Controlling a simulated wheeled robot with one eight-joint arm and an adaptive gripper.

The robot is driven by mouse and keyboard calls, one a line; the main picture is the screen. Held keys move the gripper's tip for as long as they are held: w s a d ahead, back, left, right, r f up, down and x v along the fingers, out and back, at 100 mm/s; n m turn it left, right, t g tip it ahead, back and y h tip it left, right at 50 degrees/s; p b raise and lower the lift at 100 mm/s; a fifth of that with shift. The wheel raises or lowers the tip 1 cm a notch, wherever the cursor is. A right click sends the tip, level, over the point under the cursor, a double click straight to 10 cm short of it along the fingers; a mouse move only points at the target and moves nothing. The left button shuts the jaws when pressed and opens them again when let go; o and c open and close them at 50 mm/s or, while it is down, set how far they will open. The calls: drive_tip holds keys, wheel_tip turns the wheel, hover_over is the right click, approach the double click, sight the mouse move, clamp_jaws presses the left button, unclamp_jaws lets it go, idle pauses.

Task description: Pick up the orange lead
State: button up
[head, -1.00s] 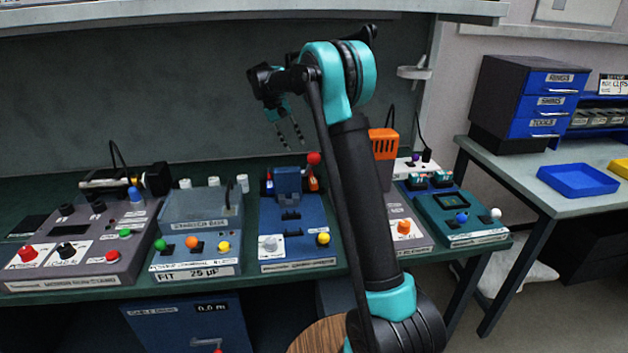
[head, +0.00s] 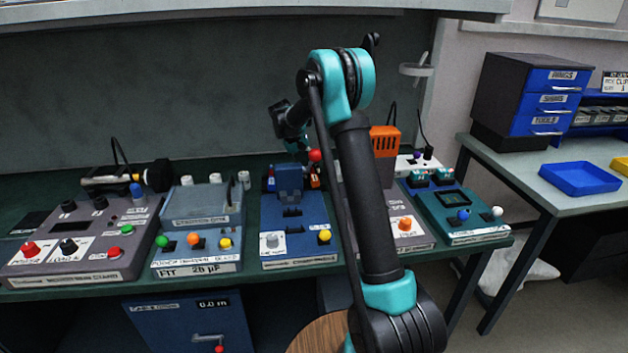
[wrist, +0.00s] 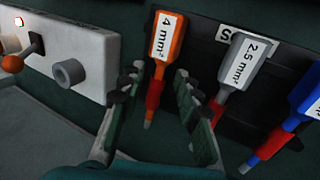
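The orange lead (wrist: 166,40) shows in the wrist view with a "4 mm²" label, a red collar and a grey tip. It hangs against a dark rack (wrist: 205,50). My gripper (wrist: 158,82) is open, and its two fingers appear on either side of the lead's collar. I cannot tell how far the fingertips are from it in depth. In the head view my gripper (head: 300,150) is above the back of the blue bench device (head: 292,228), partly hidden by my arm.
A grey "2.5 mm²" lead (wrist: 244,62) and a blue lead (wrist: 303,105) hang to the right. A pale box (wrist: 75,50) with a grey knob and an orange-ball lever stands close on the left. A red ball (head: 315,155) shows beside my gripper in the head view.

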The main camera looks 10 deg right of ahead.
drive_tip(key=shift+d+f, duration=0.25)
drive_tip(key=shift+f, duration=0.35)
drive_tip(key=shift+c, duration=0.6)
clamp_jaws()
